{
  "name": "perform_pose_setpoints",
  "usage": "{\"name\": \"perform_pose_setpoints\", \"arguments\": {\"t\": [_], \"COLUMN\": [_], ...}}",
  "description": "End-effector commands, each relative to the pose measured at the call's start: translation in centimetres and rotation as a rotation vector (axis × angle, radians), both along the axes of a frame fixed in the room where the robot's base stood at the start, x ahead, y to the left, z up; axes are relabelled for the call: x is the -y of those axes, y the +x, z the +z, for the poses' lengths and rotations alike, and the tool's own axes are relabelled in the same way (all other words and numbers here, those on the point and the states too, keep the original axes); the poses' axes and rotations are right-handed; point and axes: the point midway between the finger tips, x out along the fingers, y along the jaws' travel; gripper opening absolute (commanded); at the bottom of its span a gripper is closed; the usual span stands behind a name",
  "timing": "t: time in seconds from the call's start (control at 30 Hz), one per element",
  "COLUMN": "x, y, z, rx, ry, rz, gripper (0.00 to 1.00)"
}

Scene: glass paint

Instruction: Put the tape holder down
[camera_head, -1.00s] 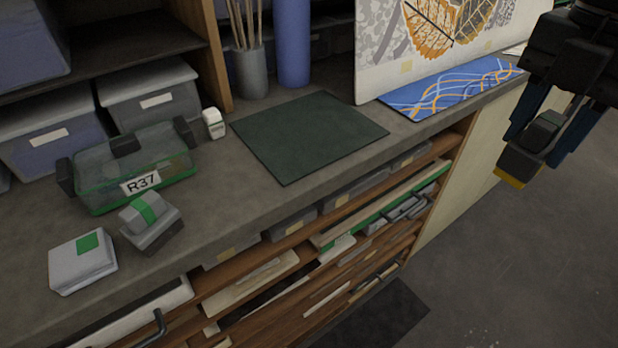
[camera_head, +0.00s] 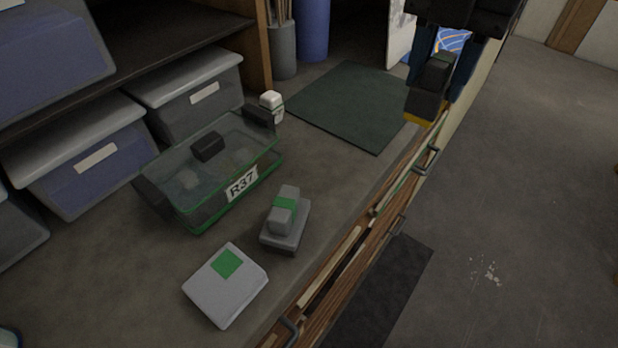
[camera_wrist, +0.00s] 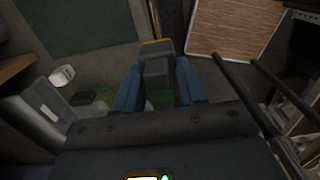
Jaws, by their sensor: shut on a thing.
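The tape holder (camera_head: 428,104) is a dark grey block with a yellow lower edge. My gripper (camera_head: 435,80), with blue fingers, is shut on it. In the head view it hangs in front of the counter's edge, near the right corner of a dark green mat (camera_head: 345,108). How high it is above the counter I cannot tell. In the wrist view the tape holder (camera_wrist: 157,68) is between the two fingers, yellow edge at the far end. The mat (camera_wrist: 75,25) shows at the upper left there, with nothing on its visible part.
On the counter (camera_head: 110,262) are a clear box marked R37 (camera_head: 205,205), a grey block with a green band (camera_head: 287,228), a white box with a green square (camera_head: 222,293) and a small white item (camera_head: 271,102). Grey bins stand behind. Drawer handles (camera_head: 427,160) line the front.

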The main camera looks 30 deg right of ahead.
Motion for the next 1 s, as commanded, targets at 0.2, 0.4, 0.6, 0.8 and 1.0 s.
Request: {"name": "perform_pose_setpoints", "arguments": {"t": [0.2, 0.4, 0.6, 0.8, 1.0], "x": [-0.1, -2.7, -6.6, -9.8, -10.8], "y": [0.1, 1.0, 2.6, 3.9, 4.4], "z": [-0.1, -1.6, -4.1, -6.2, -7.2], "rx": [0.0, -0.002, -0.003, -0.001, -0.001], "ry": [0.0, 0.0, 0.0, 0.001, 0.0], "rz": [0.001, 0.006, 0.006, 0.003, -0.001], "gripper": [0.03, 0.03, 0.03, 0.03, 0.03]}}
